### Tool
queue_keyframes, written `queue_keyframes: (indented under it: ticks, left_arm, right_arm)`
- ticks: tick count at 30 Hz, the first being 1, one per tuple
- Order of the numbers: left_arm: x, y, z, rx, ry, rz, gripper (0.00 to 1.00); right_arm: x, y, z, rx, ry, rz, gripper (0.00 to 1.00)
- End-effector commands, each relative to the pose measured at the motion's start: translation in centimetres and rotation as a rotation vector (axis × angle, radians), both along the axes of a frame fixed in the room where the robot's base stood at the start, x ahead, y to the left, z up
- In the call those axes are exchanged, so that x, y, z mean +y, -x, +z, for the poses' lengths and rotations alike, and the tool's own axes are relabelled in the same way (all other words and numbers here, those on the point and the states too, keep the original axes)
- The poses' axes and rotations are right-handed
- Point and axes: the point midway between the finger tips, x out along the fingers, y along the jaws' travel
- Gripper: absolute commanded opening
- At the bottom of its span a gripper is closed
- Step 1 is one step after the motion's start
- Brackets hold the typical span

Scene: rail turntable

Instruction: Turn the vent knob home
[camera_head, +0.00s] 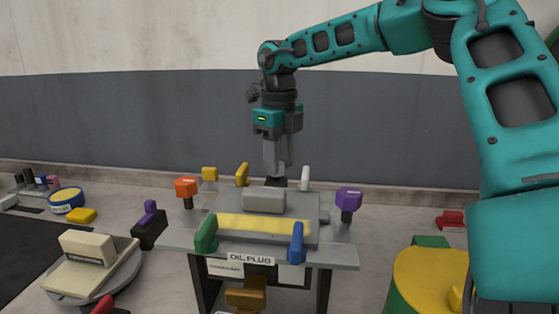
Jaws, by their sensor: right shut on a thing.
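My right gripper (277,170) points straight down behind the grey block on the small bench (340,257). Its fingers are shut on a small dark piece (277,183), which appears to be a knob at the bench's back edge. Its lower part is hidden behind the grey block, and no label on it can be read, so I cannot tell for sure that it is the vent knob. My left gripper is not in view.
The bench carries a yellow-topped grey block (264,199), an orange knob (186,187), a purple knob (348,199), a white lever (305,177), and green (206,234) and blue (297,243) handles. A front label reads OIL PLUG. A yellow drum (428,280) stands right.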

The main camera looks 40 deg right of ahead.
Motion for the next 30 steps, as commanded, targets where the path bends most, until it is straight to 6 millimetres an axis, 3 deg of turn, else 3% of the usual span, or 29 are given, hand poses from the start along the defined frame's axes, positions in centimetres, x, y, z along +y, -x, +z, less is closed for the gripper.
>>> queue_keyframes:
  ticks: [15, 30]
  left_arm:
    - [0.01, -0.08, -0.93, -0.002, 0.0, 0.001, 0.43]
    - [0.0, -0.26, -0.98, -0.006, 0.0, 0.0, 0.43]
  right_arm:
    - [0.26, -0.11, 0.08, -0.005, 0.001, -0.396, 0.06]
    - [0.33, -0.16, 0.12, -0.005, -0.001, -0.507, 0.06]
